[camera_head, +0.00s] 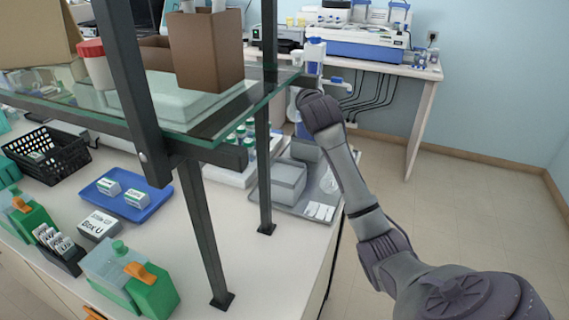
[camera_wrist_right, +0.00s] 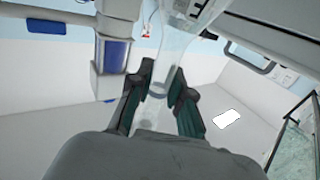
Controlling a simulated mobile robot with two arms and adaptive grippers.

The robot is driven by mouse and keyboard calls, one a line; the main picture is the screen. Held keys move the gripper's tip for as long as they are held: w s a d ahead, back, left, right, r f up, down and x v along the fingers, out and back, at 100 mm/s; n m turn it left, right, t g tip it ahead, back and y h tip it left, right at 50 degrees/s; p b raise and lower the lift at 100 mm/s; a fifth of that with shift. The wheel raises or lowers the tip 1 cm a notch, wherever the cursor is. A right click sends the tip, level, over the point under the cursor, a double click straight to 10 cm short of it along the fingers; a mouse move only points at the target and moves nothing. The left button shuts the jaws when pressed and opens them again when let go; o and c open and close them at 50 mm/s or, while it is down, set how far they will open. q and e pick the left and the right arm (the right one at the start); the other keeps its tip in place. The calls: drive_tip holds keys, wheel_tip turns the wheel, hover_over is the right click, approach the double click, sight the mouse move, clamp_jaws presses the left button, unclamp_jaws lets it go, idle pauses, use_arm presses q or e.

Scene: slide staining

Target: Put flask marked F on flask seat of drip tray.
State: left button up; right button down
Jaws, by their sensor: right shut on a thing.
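My right gripper (camera_wrist_right: 161,88) is shut on a clear glass flask (camera_wrist_right: 172,62), with dark green finger pads on both sides of it. No letter F is readable on it. In the head view my right wrist hides the gripper, and a pale, clear piece of the flask (camera_head: 293,106) shows beside it. A grey tray (camera_head: 284,207) on the bench below, holding grey boxes, looks like the drip tray. A round pale spot (camera_head: 329,181) at its right side may be the flask seat; I cannot tell. The flask is apart from this tray. My left gripper is not in view.
A white-and-blue upright device (camera_head: 315,55) stands close to my right wrist; it also shows in the wrist view (camera_wrist_right: 110,60). A glass shelf (camera_head: 215,125) on dark posts overhangs the bench. The floor right is clear.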

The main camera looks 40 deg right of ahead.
hover_over(299, 121)
drive_tip(key=f, duration=0.4)
drive_tip(key=shift+w+d+f+p, duration=0.1)
drive_tip(key=shift+d+f+p, duration=0.2)
drive_tip(key=shift+d+f, duration=0.1)
drive_tip(key=f, duration=0.4)
drive_tip(key=shift+w+f, duration=0.2)
wheel_tip(299, 121, down, 2)
drive_tip(key=shift+w, duration=0.1)
wheel_tip(299, 121, down, 7)
drive_tip(key=shift+r, duration=0.2)
drive_tip(key=c, duration=1.1)
unclamp_jaws()
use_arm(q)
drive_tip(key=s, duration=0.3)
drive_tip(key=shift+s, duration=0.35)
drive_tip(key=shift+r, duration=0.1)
use_arm(e)
drive_tip(key=shift+r, duration=0.1)
